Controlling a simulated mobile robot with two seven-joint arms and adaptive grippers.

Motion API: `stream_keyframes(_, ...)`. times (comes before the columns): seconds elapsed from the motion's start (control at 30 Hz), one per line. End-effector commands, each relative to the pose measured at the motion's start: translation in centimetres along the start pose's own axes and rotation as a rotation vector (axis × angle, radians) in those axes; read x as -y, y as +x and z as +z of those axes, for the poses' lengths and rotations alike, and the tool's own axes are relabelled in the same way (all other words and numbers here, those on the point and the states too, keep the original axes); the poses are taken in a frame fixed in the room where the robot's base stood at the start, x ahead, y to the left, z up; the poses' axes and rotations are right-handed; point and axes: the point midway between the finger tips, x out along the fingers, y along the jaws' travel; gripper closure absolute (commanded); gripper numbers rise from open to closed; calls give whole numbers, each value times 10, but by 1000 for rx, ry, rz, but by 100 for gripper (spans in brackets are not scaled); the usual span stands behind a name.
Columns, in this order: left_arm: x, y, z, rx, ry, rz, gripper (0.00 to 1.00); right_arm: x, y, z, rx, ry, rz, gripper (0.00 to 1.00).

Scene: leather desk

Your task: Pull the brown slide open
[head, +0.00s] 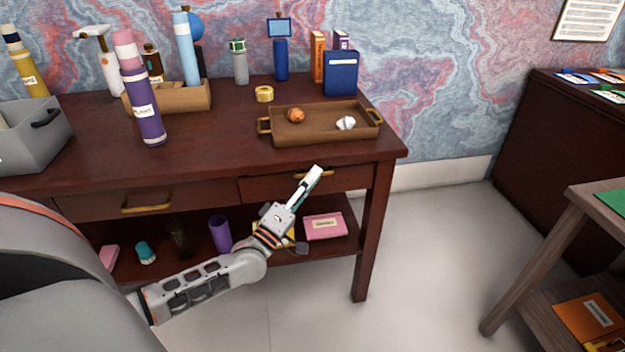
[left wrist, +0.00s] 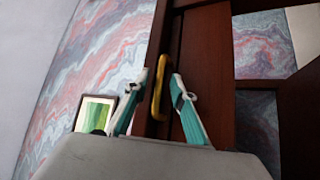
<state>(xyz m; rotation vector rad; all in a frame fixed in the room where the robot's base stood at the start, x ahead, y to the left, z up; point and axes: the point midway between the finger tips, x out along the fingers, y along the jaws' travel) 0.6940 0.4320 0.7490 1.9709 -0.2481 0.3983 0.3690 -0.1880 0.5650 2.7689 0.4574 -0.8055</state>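The brown slide appears to be the right-hand drawer (head: 352,178) of the dark wooden desk. Its front looks flush with the desk, and it also shows in the left wrist view (left wrist: 190,55). Its brass handle (left wrist: 158,86) stands between the fingers of my left gripper (left wrist: 160,82). The fingers are open, one on each side of the handle, with a gap visible to at least the right finger. In the head view my left gripper (head: 310,182) is in front of this drawer and hides part of the handle. My right gripper is not in view.
A second drawer (head: 100,203) with a brass handle is to the left. A brown tray (head: 325,135) with small items stands on the desktop. A lower shelf holds a pink box (head: 325,226) and a purple cup (head: 220,233). The floor (head: 430,270) right of the desk is clear.

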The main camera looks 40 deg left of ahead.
Motion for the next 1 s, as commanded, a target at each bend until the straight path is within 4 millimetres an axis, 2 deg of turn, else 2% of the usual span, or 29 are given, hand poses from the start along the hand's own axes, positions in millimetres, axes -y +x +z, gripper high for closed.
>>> stream_keyframes(0.27,0,2,0,1,0,-1,75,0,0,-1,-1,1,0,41)
stream_keyframes(0.3,0,2,0,1,0,-1,78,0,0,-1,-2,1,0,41)
stream_keyframes(0.4,0,2,0,1,0,-1,100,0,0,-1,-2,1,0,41)
stream_keyframes(0.77,-2,1,0,-3,-1,-1,100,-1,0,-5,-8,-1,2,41)
stream_keyframes(1.0,-28,-18,20,-5,-5,4,100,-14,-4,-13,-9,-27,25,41)
